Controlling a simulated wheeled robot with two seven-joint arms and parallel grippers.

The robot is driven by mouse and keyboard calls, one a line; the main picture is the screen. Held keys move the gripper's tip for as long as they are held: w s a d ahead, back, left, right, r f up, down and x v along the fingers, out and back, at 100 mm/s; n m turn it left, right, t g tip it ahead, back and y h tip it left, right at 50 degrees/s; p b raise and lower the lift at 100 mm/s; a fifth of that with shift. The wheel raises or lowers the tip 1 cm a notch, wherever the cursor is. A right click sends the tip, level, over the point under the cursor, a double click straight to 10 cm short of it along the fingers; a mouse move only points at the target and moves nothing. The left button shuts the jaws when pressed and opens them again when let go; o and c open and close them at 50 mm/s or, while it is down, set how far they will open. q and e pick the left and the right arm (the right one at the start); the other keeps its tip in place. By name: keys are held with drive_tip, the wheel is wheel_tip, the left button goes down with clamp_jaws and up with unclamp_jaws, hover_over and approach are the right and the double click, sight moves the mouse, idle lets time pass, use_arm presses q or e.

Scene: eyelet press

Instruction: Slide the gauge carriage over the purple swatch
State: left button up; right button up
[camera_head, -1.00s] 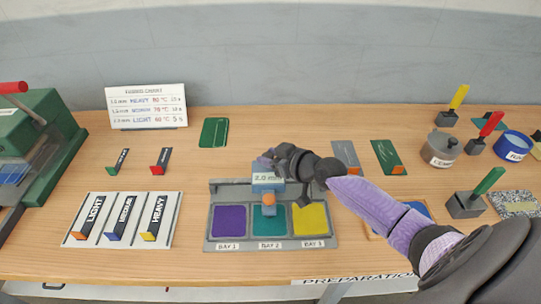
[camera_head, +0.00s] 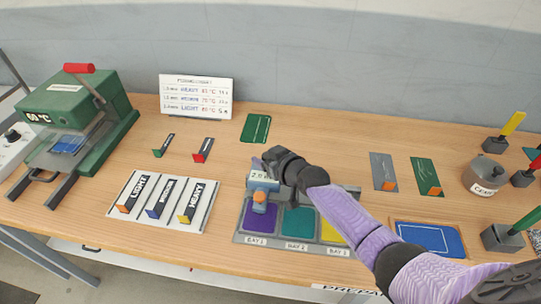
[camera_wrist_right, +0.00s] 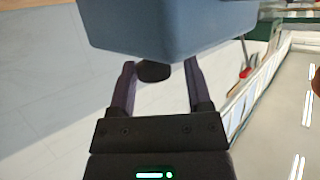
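The gauge carriage (camera_head: 262,183) is a light blue block with a thickness label and an orange knob in front. It stands on the grey bay board at the top of the purple swatch (camera_head: 264,221), covering part of it. The teal swatch (camera_head: 297,222) is uncovered; the yellow swatch (camera_head: 331,232) is partly behind my right arm. My right gripper (camera_head: 264,164) is at the carriage's back upper side. In the right wrist view the carriage (camera_wrist_right: 165,28) looms above the gripper (camera_wrist_right: 160,75), whose fingers stand apart with a dark round part between them. Contact is unclear. My left gripper is out of view.
A green press (camera_head: 85,115) stands at the left, and a weight rack (camera_head: 163,203) lies left of the bay board. A chart sign (camera_head: 196,97) stands behind. A blue-panelled tray (camera_head: 430,238), a pot (camera_head: 485,174) and handled tools are on the right.

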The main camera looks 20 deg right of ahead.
drive_tip(key=shift+o, duration=0.5)
drive_tip(key=shift+r, duration=0.1)
drive_tip(key=p+v, duration=0.4)
drive_tip(key=v, duration=0.6)
